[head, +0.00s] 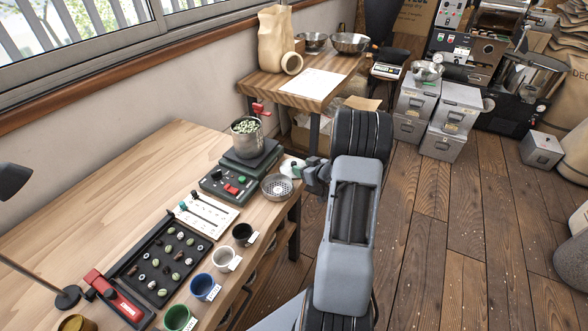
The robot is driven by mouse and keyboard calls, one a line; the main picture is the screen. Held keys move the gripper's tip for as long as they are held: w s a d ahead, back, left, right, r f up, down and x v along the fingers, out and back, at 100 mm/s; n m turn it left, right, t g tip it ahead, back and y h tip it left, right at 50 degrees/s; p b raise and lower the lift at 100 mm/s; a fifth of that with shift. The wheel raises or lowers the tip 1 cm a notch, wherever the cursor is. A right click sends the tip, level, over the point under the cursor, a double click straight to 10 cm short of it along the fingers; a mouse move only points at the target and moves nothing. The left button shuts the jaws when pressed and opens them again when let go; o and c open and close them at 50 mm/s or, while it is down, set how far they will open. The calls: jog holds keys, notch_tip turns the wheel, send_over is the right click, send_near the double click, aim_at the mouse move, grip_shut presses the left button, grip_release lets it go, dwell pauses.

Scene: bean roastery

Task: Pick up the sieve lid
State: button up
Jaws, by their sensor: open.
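The sieve lid (277,186), a round grey perforated metal piece, lies near the right edge of the wooden bench, beside a dark green machine. My gripper (306,172) is just past the bench's right edge, to the right of the lid and slightly farther back. It looks apart from the lid and holds nothing that I can see. Its jaws are small and dark here and partly hidden by my arm, but they are open.
A pale round item (292,168) lies close to my gripper. Several cups line the bench's front edge, including a black cup (242,234).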

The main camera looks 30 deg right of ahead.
aim_at(295, 163)
jog(key=shift+x, duration=2.3)
grip_shut()
